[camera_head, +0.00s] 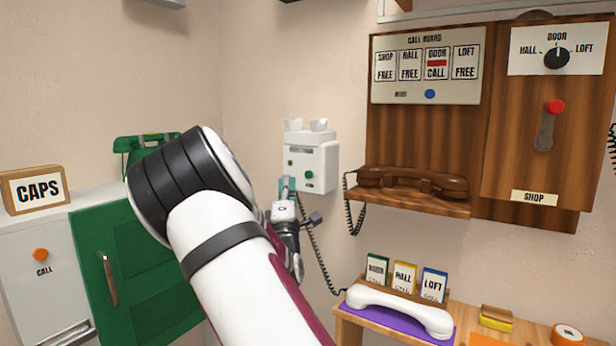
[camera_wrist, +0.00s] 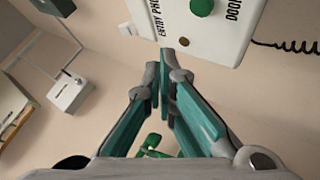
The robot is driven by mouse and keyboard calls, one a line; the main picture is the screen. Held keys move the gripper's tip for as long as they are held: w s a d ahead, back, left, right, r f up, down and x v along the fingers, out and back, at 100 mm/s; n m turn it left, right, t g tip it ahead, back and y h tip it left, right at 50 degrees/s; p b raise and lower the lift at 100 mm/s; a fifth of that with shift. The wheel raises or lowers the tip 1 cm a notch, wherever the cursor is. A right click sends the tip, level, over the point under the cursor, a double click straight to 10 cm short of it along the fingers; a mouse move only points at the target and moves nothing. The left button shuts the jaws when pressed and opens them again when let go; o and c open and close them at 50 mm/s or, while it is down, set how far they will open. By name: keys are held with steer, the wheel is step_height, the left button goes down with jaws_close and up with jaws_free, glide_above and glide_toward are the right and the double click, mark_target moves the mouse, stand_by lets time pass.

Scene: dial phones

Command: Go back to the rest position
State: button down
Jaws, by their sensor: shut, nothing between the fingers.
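My gripper (camera_head: 287,188) shows in the head view at the end of my white arm, just below and left of the white entry phone (camera_head: 312,160) on the wall. In the wrist view its teal fingers (camera_wrist: 165,80) are together and empty. The tips point toward the entry phone (camera_wrist: 212,45) with its green button (camera_wrist: 201,7). I cannot tell whether they touch it. The white handset (camera_head: 400,311) lies off its cradle on a purple mat (camera_head: 377,316), and a dark coiled cord hangs from the phone toward it. My arm hides part of the scene.
A wooden call board (camera_head: 425,62) shows DOOR as CALL, and the dial (camera_head: 556,57) points to DOOR. A brown handset (camera_head: 412,183) rests on its shelf. A green phone (camera_head: 140,146) stands behind my arm, above a green cabinet door (camera_head: 100,290). A CAPS box (camera_head: 36,190) is at left.

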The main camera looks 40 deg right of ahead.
stand_by(0.7)
step_height(320, 180, down, 6)
steer(key=s+r+m+g+y, duration=0.1)
steer(key=s+m+g+y, duration=0.1)
steer(key=m+g+y, duration=0.35)
steer(key=s+a+f+m+g+y, duration=0.2)
steer(key=s+a+y, duration=0.1)
steer(key=s+a, duration=0.35)
steer(key=s+a+f+m+g+y, duration=0.25)
steer(key=s+a+y, duration=0.2)
steer(key=a, duration=0.35)
steer(key=s+a+f+m+g, duration=0.1)
steer(key=s+a+g, duration=0.2)
steer(key=s, duration=0.9)
steer(key=s+a+m+g+y, duration=0.1)
steer(key=s+a+g, duration=0.25)
steer(key=s, duration=0.85)
steer(key=s+a+f+g, duration=0.1)
steer(key=s+a+g, duration=0.25)
steer(key=s, duration=0.85)
step_height(320, 180, up, 23)
steer(key=t+p, duration=0.4)
steer(key=p, duration=1.7)
steer(key=shift+w+a, duration=0.15)
steer(key=shift+a, duration=0.1)
